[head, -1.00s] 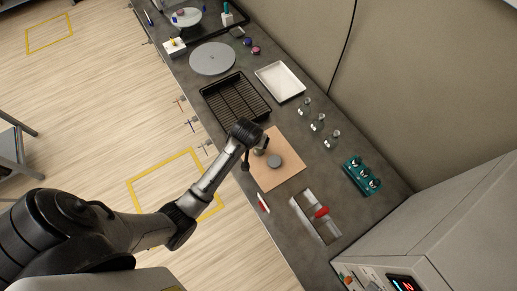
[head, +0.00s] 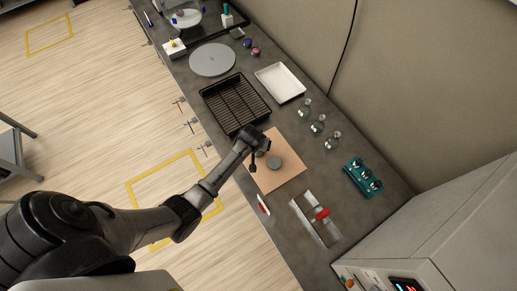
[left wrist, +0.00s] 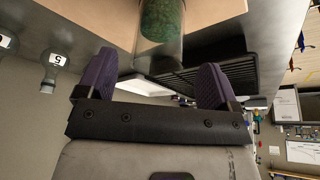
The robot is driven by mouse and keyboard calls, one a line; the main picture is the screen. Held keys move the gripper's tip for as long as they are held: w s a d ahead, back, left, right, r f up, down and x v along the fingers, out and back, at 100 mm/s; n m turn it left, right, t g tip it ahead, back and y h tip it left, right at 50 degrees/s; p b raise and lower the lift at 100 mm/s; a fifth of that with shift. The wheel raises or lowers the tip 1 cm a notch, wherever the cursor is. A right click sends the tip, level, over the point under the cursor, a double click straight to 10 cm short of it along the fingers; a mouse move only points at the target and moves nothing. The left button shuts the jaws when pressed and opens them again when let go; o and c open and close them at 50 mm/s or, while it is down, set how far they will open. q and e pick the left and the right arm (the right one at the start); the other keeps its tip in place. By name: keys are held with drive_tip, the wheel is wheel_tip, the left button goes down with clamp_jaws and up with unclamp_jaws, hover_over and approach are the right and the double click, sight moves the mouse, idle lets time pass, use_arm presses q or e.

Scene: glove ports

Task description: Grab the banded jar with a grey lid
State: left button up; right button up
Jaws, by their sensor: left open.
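A round grey lid (head: 275,162) shows from above on the tan board (head: 291,178) in the head view; the body under it is mostly hidden and I cannot make out a band. My left gripper (head: 258,159) is open, close to the left of this lid. In the left wrist view its two purple-padded fingers (left wrist: 158,68) stand apart with nothing clamped between them. My right gripper is not in view.
A black wire rack tray (head: 222,124) lies just behind the board, with a white tray (head: 291,95) beyond. Several glass flasks (head: 318,128) stand to the right. A teal rack (head: 350,181) and a red-topped fixture (head: 320,213) are nearer the front.

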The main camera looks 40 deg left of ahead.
use_arm(q)
drive_tip(key=shift+x, duration=2.1)
drive_tip(key=shift+d, duration=0.1)
drive_tip(key=c, duration=1)
drive_tip(key=shift+c, duration=0.4)
drive_tip(key=shift+r, duration=0.1)
